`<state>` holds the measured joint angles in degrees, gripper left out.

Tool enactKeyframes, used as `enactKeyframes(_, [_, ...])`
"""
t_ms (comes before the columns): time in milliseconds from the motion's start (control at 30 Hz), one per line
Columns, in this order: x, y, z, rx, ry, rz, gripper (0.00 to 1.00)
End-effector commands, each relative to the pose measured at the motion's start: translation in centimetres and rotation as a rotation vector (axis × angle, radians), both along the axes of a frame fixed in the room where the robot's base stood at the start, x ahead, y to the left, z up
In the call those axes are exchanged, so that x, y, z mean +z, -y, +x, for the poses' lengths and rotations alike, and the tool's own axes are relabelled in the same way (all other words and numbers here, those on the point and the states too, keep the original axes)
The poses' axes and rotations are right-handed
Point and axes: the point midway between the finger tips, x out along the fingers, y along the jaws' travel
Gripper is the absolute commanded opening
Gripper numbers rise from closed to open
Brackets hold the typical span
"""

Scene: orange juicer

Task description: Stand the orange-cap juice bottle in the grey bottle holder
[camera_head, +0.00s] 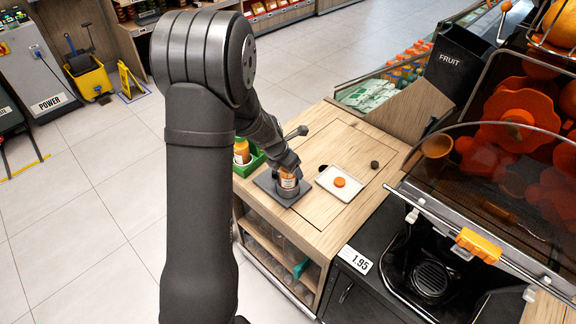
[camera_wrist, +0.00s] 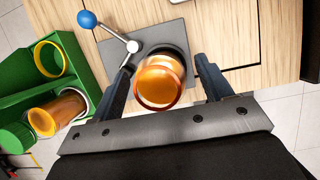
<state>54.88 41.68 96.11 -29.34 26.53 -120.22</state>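The juice bottle (camera_head: 288,181) stands on the grey bottle holder (camera_head: 268,184) on the wooden counter. In the wrist view the bottle (camera_wrist: 160,82) shows from above as an orange, glassy top, upright over the holder's dark round opening. The holder's flat grey plate (camera_wrist: 170,36) and a lever with a blue knob (camera_wrist: 87,19) lie beyond it. My gripper (camera_wrist: 166,68) has a finger on each side of the bottle, with a visible gap at least on the right, so it looks open. In the head view my gripper (camera_head: 287,163) is over the holder and partly hides the bottle.
A green crate (camera_wrist: 88,62) with bottles stands left of the holder; it also shows in the head view (camera_head: 256,161). A white tray (camera_head: 349,193) with an orange disc (camera_head: 339,182) lies to the right. The juicer (camera_head: 500,190) stands further right.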

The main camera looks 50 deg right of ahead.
Motion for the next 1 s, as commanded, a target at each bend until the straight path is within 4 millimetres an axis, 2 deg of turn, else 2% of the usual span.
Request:
enactKeyframes(233, [0.1, 0.0, 0.0, 0.000, 0.000, 0.000, 0.72])
enactKeyframes(367, [0.9, 0.0, 0.0, 0.001, 0.001, -0.002, 0.72])
enactKeyframes(467, [2.1, -0.5, 0.0, 0.000, 0.001, -0.002, 0.72])
enactKeyframes(800, [8.1, -3.0, 0.1, 0.001, 0.003, -0.004, 0.72])
enactKeyframes(1000, [10.7, -4.1, 0.0, 0.001, 0.002, -0.002, 0.72])
